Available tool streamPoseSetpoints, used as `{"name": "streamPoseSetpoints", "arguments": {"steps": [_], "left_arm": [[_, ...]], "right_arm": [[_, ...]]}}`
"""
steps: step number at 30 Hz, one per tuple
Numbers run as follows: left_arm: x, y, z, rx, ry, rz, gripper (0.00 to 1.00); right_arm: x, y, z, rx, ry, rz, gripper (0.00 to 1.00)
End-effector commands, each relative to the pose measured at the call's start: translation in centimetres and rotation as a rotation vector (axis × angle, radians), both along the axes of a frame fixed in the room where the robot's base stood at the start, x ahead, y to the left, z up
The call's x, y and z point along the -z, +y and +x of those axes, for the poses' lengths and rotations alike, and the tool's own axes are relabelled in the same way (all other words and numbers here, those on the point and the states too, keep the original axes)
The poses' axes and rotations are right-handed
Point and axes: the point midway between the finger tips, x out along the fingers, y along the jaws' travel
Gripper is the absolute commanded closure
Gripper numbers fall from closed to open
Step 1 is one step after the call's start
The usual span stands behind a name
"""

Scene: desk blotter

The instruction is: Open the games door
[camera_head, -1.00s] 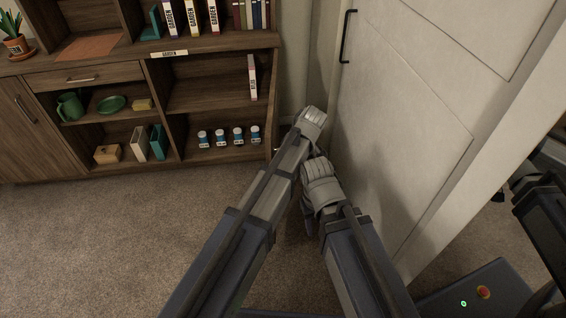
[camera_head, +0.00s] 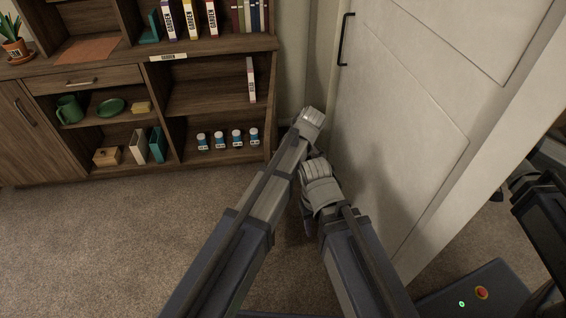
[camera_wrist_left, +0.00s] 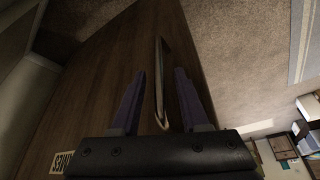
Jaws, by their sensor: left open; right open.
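In the left wrist view a brown wooden door (camera_wrist_left: 95,85) fills the left and middle. My left gripper (camera_wrist_left: 158,80) is open, with one purple finger on each side of the handle's near end. I cannot tell whether they touch it. In the head view my folded left arm hides this gripper and the handle.
A wooden shelf unit (camera_head: 215,45) with binders, small jars and green dishes stands at the back left. A pale panelled door (camera_head: 400,110) with a black handle (camera_head: 345,38) stands close to the right of my left arm. Carpet (camera_head: 110,240) at the front left is clear.

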Motion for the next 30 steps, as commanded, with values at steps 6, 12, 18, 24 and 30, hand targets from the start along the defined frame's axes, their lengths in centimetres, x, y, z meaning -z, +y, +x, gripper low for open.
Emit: {"name": "streamPoseSetpoints", "arguments": {"steps": [6, 12, 18, 24, 30], "left_arm": [[-3.2, 0.0, 0.0, 0.000, 0.000, 0.000, 0.55], [-6.3, 0.0, 0.0, 0.000, 0.000, 0.000, 0.55], [-8.6, 0.0, -0.1, 0.001, 0.002, 0.000, 0.55], [-9.1, 0.0, -0.1, 0.001, 0.002, 0.000, 0.55], [-9.0, 0.0, -0.1, 0.001, 0.002, 0.000, 0.55]], "right_arm": [[-3.2, 0.1, 0.0, 0.001, 0.001, 0.004, 0.50], [-6.3, 0.2, -0.1, 0.002, 0.002, 0.008, 0.50], [-8.6, 0.2, -0.1, 0.002, 0.002, 0.008, 0.50], [-9.1, 0.2, -0.1, 0.002, 0.002, 0.008, 0.50], [-9.0, 0.2, -0.1, 0.002, 0.002, 0.008, 0.50]]}}
